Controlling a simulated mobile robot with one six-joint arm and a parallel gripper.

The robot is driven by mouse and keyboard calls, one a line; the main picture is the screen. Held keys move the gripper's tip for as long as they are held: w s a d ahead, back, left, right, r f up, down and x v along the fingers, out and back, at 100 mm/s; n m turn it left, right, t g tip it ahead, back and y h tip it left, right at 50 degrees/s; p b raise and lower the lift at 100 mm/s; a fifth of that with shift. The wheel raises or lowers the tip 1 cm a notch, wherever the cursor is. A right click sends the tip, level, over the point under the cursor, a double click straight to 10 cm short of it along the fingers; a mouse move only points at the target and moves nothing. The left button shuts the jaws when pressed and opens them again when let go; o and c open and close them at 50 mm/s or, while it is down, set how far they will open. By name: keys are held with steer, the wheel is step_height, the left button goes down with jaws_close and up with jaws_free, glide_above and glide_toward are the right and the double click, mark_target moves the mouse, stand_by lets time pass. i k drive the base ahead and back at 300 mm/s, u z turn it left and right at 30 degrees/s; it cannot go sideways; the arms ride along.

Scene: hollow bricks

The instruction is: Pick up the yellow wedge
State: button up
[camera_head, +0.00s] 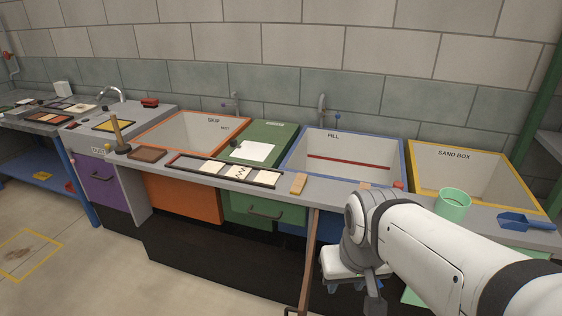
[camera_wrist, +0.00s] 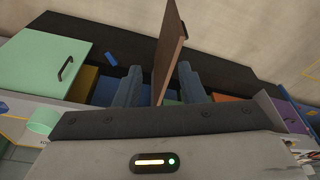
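I cannot make out a yellow wedge for certain in either view. A small tan block (camera_head: 298,184) lies on the counter's front edge, and its shape is too small to tell. Another tan piece (camera_head: 365,185) shows partly behind my arm. In the wrist view my gripper (camera_wrist: 159,85) has its two grey fingers spread apart. A brown board (camera_wrist: 168,50), seen nearly edge-on, shows between and beyond them; I cannot tell whether it touches a finger. In the head view my arm hangs in front of the counter, and the fingers are mostly hidden.
The counter holds a green cup (camera_head: 453,205), a blue scoop (camera_head: 526,221) and a tray of cards (camera_head: 225,171). Basins are the orange skip (camera_head: 165,145), blue fill (camera_head: 290,160) and yellow sand box (camera_head: 415,170). A brown upright (camera_head: 309,260) stands before the counter.

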mark_target(301, 179)
steer(key=u, duration=1.8)
steer(key=i, duration=1.9)
steer(key=z, duration=3.1)
